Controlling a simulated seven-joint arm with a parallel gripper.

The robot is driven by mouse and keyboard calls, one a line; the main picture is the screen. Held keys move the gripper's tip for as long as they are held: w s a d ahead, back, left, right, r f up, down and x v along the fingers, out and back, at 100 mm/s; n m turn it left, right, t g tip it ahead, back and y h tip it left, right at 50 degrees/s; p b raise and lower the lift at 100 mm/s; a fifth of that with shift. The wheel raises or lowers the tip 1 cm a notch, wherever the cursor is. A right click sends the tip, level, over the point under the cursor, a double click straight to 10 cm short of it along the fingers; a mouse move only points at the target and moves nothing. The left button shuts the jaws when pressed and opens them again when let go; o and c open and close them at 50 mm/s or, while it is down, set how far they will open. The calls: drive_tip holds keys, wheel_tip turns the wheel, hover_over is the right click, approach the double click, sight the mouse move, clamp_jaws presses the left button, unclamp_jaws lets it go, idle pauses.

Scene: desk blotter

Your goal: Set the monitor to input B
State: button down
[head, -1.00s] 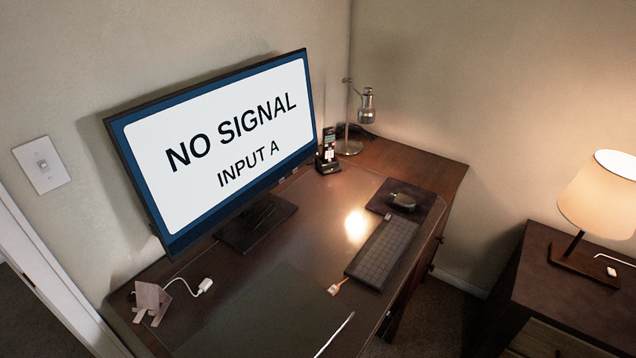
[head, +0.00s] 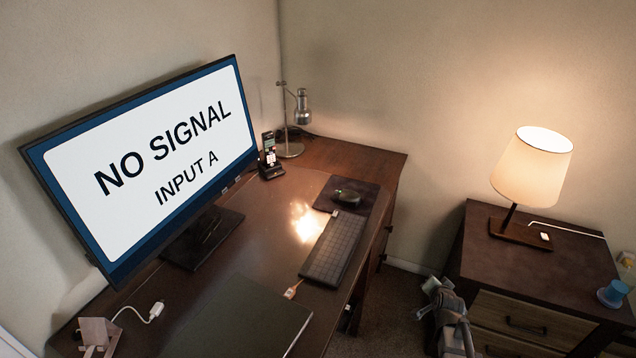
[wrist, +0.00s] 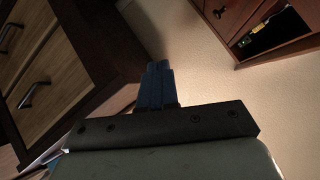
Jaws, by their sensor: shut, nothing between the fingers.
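The monitor (head: 150,165) stands at the left of the desk and its lit screen reads "NO SIGNAL" and "INPUT A". Small light marks (head: 231,184) show along its lower right bezel; they are too small to read. A dark handset or remote (head: 268,147) stands upright in a black holder just right of the monitor. My gripper (wrist: 158,88) shows in the wrist view with its blue fingers together and empty. It points over the floor between drawer fronts, away from the monitor. Part of my arm shows low in the head view, between desk and nightstand.
The desk (head: 350,157) also bears a keyboard (head: 334,247), a mouse (head: 347,196) on a dark pad, a metal lamp (head: 302,107), a dark flat panel (head: 240,318) and a white cable (head: 150,316). A nightstand (head: 585,262) with a lit lamp (head: 533,170) stands right.

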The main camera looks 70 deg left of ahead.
sight(225, 190)
drive_tip(key=s+a+r+y, duration=0.2)
drive_tip(key=s+a+r, duration=0.3)
drive_tip(key=a+r, duration=0.1)
drive_tip(key=s+a+r+n+y, duration=0.1)
drive_tip(key=s+a+r+y, duration=0.1)
drive_tip(key=s+a+r, duration=0.4)
drive_tip(key=s+a+r+y, duration=0.2)
drive_tip(key=s+a+r, duration=0.3)
drive_tip(key=a, duration=0.5)
drive_tip(key=shift+s+r+n+g, duration=0.2)
drive_tip(key=shift+r+n+g, duration=0.15)
drive_tip(key=shift+r, duration=0.35)
drive_tip(key=s+a+r+n+g+y, duration=0.1)
drive_tip(key=s+a, duration=0.2)
drive_tip(key=s, duration=0.6)
drive_tip(key=s+a+r+n+g+y, duration=0.1)
drive_tip(key=s+a+r+n+g, duration=0.1)
drive_tip(key=s, duration=0.8)
drive_tip(key=s+a+r+n+g+y, duration=0.1)
drive_tip(key=s+a, duration=0.4)
drive_tip(key=s, duration=0.5)
drive_tip(key=shift+s+r+n+g+y, duration=0.25)
drive_tip(key=shift+r+n+g+y, duration=0.15)
drive_tip(key=shift+r+n+g, duration=0.25)
drive_tip(key=shift+a, duration=0.15)
drive_tip(key=s+a+f, duration=0.1)
drive_tip(key=s+a, duration=0.5)
drive_tip(key=shift+s+a+f, duration=0.15)
drive_tip(key=shift+s+a, duration=0.15)
drive_tip(key=shift+s, duration=0.05)
